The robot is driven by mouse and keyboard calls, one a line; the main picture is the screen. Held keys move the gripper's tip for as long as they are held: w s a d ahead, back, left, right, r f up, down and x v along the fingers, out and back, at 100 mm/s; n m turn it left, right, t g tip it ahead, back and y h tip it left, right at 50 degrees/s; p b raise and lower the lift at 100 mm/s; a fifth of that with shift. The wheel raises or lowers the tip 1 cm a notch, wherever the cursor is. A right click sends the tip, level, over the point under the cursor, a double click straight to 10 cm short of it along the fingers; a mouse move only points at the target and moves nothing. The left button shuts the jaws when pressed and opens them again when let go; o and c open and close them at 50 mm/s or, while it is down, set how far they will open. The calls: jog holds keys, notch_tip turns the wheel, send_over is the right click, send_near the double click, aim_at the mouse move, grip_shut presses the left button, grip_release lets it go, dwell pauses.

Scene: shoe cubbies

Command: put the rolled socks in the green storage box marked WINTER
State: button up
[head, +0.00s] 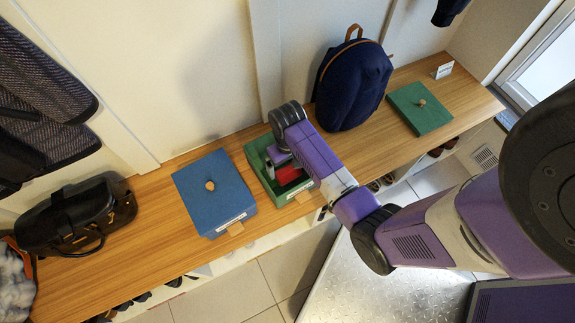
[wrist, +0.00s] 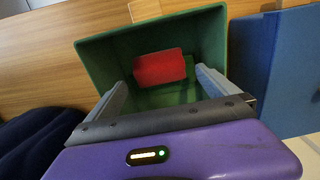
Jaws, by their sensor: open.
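The open green box (head: 257,161) stands on the wooden bench beside the blue box. It also shows in the wrist view (wrist: 105,60). Its label (head: 300,189) is too small to read. A red bundle, seemingly the rolled socks (head: 289,174), lies inside the green box; in the wrist view the red bundle (wrist: 160,68) rests near the box's bottom. My gripper (head: 281,160) is over the box's opening, pointing down into it. In the wrist view my gripper (wrist: 158,84) is open, its fingers apart on either side of the red bundle, with gaps showing.
A closed blue box (head: 213,190) stands close on the left. A green lid with a knob (head: 420,109) lies on the bench at right, past a navy backpack (head: 352,82). A black bag (head: 75,216) sits at far left. Bare bench (head: 150,215) lies between bag and blue box.

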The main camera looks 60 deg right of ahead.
aim_at(287, 169)
notch_tip(287, 169, up, 8)
jog(key=p, duration=0.1)
jog(key=s+a+n+t+h, duration=0.25)
jog(key=s+a+t, duration=0.4)
jog(key=a, duration=0.45)
jog(key=s+a+r+n+t, duration=0.1)
jog(key=s+a+r+t, duration=0.1)
jog(key=r, duration=0.6)
jog(key=s+a+r+n+t+y, duration=0.1)
jog(key=s+a+r+t, duration=0.2)
jog(key=s+r, duration=0.2)
jog(key=s+a+r+n+t+y, duration=0.1)
jog(key=s+a+r+t, duration=0.1)
jog(key=r, duration=1)
jog(key=shift+s+a+t, duration=0.15)
jog(key=shift+s+t, duration=0.6)
jog(key=shift+s, duration=0.15)
jog(key=shift+r+y, duration=0.15)
jog(key=shift+y, duration=0.1)
